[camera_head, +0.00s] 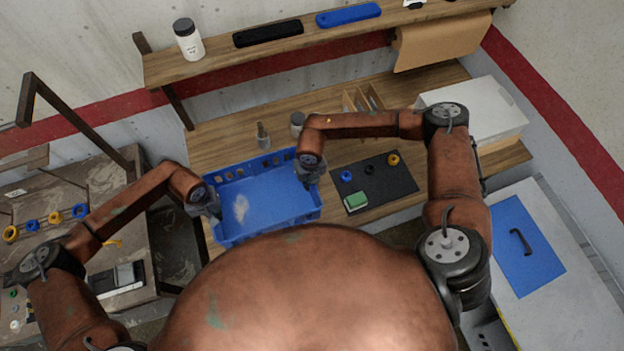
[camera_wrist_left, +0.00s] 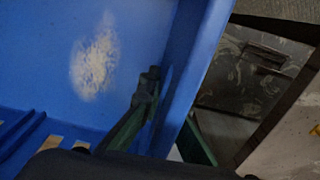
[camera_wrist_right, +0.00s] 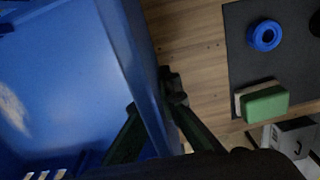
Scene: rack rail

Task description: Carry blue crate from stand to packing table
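The blue crate (camera_head: 272,208) is empty, with a pale worn patch on its floor. It is at the front of the wooden table (camera_head: 225,140), roughly level; I cannot tell whether it rests on the top or hangs just above it. My left gripper (camera_head: 214,208) is at the crate's left wall, and in the left wrist view its fingers (camera_wrist_left: 168,105) straddle that wall. My right gripper (camera_head: 309,176) is at the right wall, with its fingers (camera_wrist_right: 155,105) on both sides of it. Both look shut on the walls. The crate's near side is partly hidden by my body.
A dark mat (camera_head: 385,190) with rings and a green-topped sponge (camera_head: 356,201) lies right of the crate. A bottle (camera_head: 262,136) and a jar (camera_head: 297,122) stand behind it. A wooden divider (camera_head: 362,98) and a white box (camera_head: 490,110) are further back. A worn bench is at left.

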